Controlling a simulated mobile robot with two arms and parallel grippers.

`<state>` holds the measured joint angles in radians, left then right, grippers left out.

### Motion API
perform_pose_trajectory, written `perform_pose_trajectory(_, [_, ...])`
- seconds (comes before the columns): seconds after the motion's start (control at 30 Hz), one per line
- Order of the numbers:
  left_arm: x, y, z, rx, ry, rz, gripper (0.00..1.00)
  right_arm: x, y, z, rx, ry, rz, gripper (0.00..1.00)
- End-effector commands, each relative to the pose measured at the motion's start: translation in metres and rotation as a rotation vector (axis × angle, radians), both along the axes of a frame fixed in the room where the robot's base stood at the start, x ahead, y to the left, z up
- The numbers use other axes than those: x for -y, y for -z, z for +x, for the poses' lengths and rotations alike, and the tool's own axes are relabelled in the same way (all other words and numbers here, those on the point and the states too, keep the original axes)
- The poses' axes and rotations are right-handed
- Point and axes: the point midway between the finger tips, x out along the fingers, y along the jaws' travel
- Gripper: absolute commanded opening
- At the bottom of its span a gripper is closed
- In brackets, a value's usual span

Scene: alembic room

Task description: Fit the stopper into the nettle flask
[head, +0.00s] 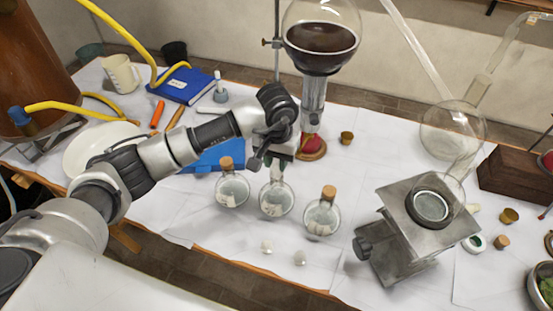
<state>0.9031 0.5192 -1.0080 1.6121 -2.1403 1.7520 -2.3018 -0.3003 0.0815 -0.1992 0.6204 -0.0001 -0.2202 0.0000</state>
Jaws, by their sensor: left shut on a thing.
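My left gripper (279,158) is shut right above the neck of the middle flask (276,199). The stopper between its fingers is almost wholly hidden by them, and I cannot tell whether it touches the flask's mouth. The middle flask is clear, round and upright, with no cork showing. A similar flask (232,191) with a cork stands to its left, and another corked flask (321,217) stands to its right. The labels are too small to read, so I cannot tell which is the nettle flask. My right gripper is not in view.
A metal lab jack (408,240) stands to the right, with glassware above it. A large round flask with dark liquid (320,42) rises behind my gripper. Loose corks (501,241) lie at the right.

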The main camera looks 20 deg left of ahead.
Motion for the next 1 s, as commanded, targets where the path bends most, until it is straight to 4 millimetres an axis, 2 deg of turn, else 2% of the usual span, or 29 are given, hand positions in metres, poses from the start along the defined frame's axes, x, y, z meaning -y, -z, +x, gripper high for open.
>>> perform_pose_trajectory(1.0, [-0.0001, 0.0055, 0.0, 0.0, 0.0, 0.0, 0.07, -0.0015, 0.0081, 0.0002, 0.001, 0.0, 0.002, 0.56])
